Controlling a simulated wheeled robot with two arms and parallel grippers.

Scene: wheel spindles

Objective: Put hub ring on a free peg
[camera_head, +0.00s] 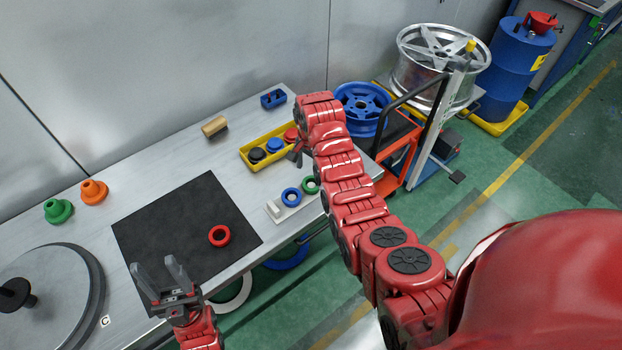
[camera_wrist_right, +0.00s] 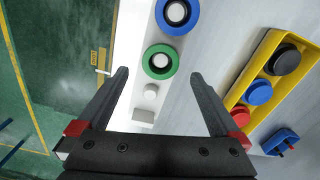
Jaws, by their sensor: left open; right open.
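A red ring (camera_head: 219,236) lies flat on the black mat (camera_head: 150,222). A white peg block (camera_head: 272,209) stands near the table's front edge, with a blue ring (camera_head: 291,197) and a green ring (camera_head: 310,185) at it. In the right wrist view the blue ring (camera_wrist_right: 178,13) and green ring (camera_wrist_right: 160,62) each surround a light peg, and a small bare peg (camera_wrist_right: 151,91) shows beside the green ring. My left gripper (camera_head: 158,265) is open and empty at the mat's near edge. My right gripper (camera_wrist_right: 160,76) is open and empty above the block.
A yellow tray (camera_head: 247,153) holds black, blue and red round parts. A trolley with wheels stands at the right.

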